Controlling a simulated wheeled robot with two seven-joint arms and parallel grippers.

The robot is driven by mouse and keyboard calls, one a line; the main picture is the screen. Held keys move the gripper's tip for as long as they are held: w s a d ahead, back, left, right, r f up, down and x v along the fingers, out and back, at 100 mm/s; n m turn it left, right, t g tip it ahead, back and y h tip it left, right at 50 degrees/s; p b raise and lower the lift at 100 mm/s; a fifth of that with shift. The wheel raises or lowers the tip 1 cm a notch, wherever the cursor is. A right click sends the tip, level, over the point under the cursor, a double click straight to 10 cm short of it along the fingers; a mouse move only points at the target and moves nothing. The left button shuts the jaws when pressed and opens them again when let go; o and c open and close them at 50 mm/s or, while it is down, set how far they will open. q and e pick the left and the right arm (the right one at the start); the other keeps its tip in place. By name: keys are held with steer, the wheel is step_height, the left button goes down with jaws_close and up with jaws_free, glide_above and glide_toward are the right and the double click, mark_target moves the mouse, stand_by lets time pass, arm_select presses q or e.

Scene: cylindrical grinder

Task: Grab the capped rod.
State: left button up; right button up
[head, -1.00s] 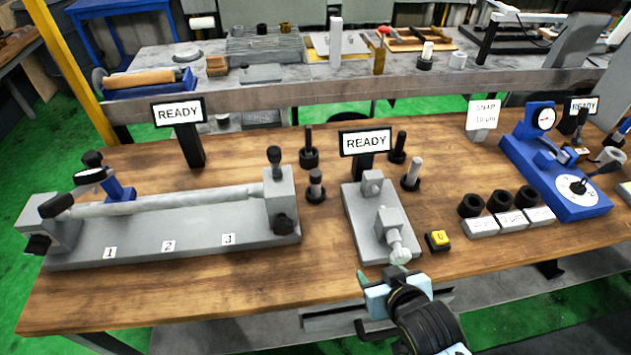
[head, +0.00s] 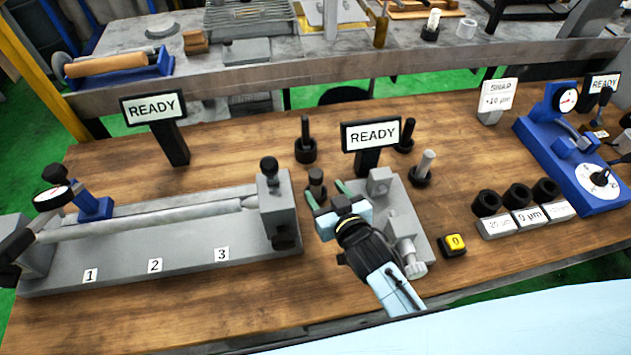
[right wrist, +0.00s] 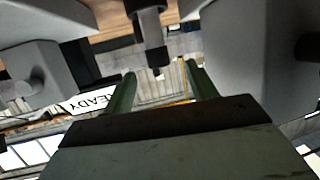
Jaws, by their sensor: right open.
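The capped rod (head: 317,181) is a short grey pin with a dark top, upright in a dark round base on the wooden table, left of the small grey fixture. In the right wrist view, which is upside down, the capped rod (right wrist: 151,27) shows near the top centre, its dark cap towards the fingers. My right gripper (head: 327,194) is open and empty, just in front of the rod, its green fingers pointing at it. In the right wrist view the open right gripper (right wrist: 161,86) has a finger either side of the rod's line. My left gripper is not in view.
The small grey fixture (head: 408,205) stands close right of my right gripper. A READY sign (head: 371,134) stands behind it. The long grey bench fixture (head: 190,255) lies left. Other posts stand nearby: a dark one (head: 305,145) and a pale one (head: 426,163).

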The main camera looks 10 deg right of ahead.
mark_target(319, 180)
steer(key=shift+w+a+f, duration=0.1)
steer(key=shift+w+f, duration=0.15)
steer(key=shift+w, duration=0.4)
steer(key=shift+w+f, duration=0.1)
steer(key=shift+w, duration=0.2)
steer(key=shift+w+a, duration=0.1)
steer(key=shift+w, duration=0.4)
steer(key=x, duration=0.3)
steer(key=shift+w, duration=0.35)
steer(key=shift+w+f, duration=0.15)
steer(key=shift+w, duration=0.2)
jaws_close()
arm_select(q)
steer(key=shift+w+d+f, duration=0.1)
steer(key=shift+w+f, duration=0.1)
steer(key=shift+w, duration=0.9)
